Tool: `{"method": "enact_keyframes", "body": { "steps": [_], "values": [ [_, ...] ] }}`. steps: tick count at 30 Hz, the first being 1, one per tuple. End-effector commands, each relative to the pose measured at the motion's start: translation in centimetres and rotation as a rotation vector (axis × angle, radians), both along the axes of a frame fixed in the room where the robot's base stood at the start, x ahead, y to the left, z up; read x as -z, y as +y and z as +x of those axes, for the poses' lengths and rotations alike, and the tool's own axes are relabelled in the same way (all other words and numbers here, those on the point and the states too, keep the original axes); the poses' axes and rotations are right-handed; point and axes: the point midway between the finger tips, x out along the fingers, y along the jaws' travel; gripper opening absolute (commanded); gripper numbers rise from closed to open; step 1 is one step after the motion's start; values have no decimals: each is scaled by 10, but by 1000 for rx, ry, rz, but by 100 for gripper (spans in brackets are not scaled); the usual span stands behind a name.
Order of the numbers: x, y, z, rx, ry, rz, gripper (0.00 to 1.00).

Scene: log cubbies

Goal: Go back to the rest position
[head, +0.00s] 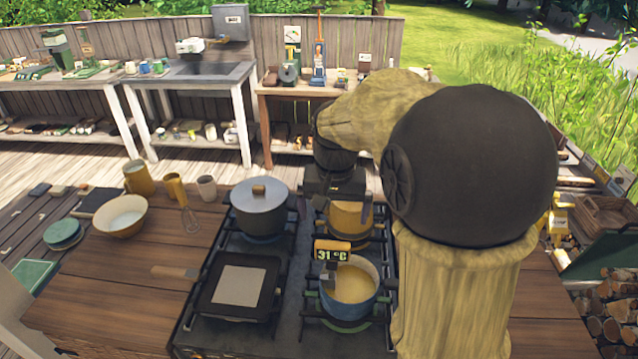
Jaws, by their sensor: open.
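My gripper (346,208) is open, with its dark fingers pointing down at the back right of the stove. A small yellow pot (349,222) stands behind and between the fingers in this view; I cannot tell whether they touch it. My own arm, beige with a large black joint, fills the right of the head view and hides part of the stove's right side and the counter.
The stove (238,335) also bears a lidded grey pot (259,213), a square griddle (240,288) and a blue pot (372,303) of yellowish liquid. A thermometer (332,250) reading 31 °C stands at the blue pot. A cream bowl (119,216) and cups are left.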

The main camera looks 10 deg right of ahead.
Motion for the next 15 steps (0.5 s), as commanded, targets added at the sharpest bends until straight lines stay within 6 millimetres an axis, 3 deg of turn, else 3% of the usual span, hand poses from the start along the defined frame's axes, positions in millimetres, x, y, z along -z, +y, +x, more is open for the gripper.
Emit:
{"method": "enact_keyframes", "body": {
  "steps": [8,15],
  "values": [
    [17,-3,-14,-36,-9,4,100],
    [69,-6,-66,-175,-55,5,100]
  ]
}}
